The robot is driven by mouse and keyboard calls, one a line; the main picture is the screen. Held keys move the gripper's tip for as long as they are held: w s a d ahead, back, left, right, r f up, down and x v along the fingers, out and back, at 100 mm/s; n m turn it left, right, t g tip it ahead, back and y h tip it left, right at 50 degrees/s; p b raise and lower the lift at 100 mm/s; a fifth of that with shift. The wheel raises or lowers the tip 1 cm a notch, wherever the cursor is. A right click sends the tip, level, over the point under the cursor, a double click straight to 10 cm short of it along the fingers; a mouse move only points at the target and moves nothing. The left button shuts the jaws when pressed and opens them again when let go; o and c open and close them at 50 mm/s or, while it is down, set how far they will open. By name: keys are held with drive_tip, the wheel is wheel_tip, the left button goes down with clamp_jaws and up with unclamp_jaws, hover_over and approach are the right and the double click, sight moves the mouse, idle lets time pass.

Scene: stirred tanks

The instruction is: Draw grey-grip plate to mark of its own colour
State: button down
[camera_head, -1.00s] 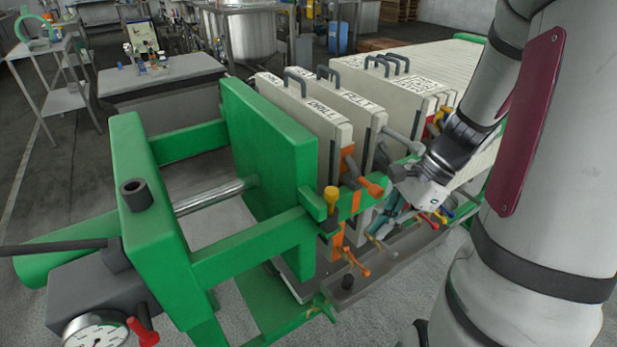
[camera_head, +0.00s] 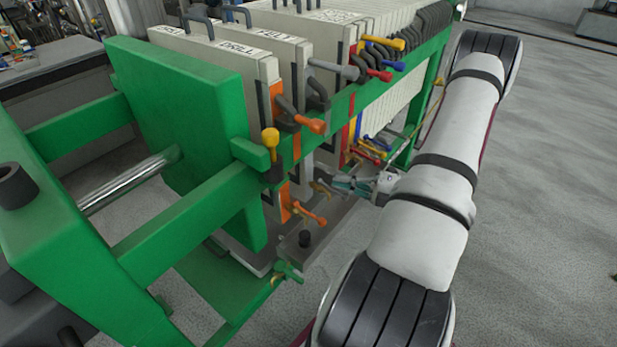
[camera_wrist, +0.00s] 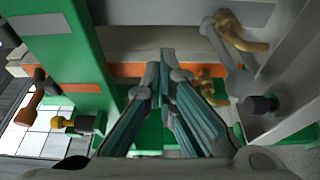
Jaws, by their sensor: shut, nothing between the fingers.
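The grey grip (camera_head: 333,69) sticks out above the green side rail (camera_head: 345,103), at the edge of the plate lettered FELT (camera_head: 275,38). This pale plate stands behind the plate lettered DRILL (camera_head: 235,52), which has an orange grip (camera_head: 310,124). My gripper (camera_head: 318,186) is below the rail, beside the lower plate edges, apart from the grey grip. In the wrist view my gripper (camera_wrist: 166,68) is shut and empty, its teal fingers together. A grey handle with a dark end (camera_wrist: 232,62) shows to its right. I cannot make out a grey mark.
A yellow-topped peg (camera_head: 270,140) stands at the rail. Brass taps, one orange-handled (camera_head: 312,213), jut out low by the trough. Red, yellow and blue grips (camera_head: 383,50) crowd further along. The floor at right (camera_head: 560,200) is clear.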

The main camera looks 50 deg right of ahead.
sight(311, 169)
drive_tip(key=b+x, duration=0.1)
drive_tip(key=x, duration=0.8)
drive_tip(key=shift+w+a, duration=0.15)
drive_tip(key=shift+w, duration=0.25)
drive_tip(key=shift+d, duration=1)
drive_tip(key=shift+w, duration=0.1)
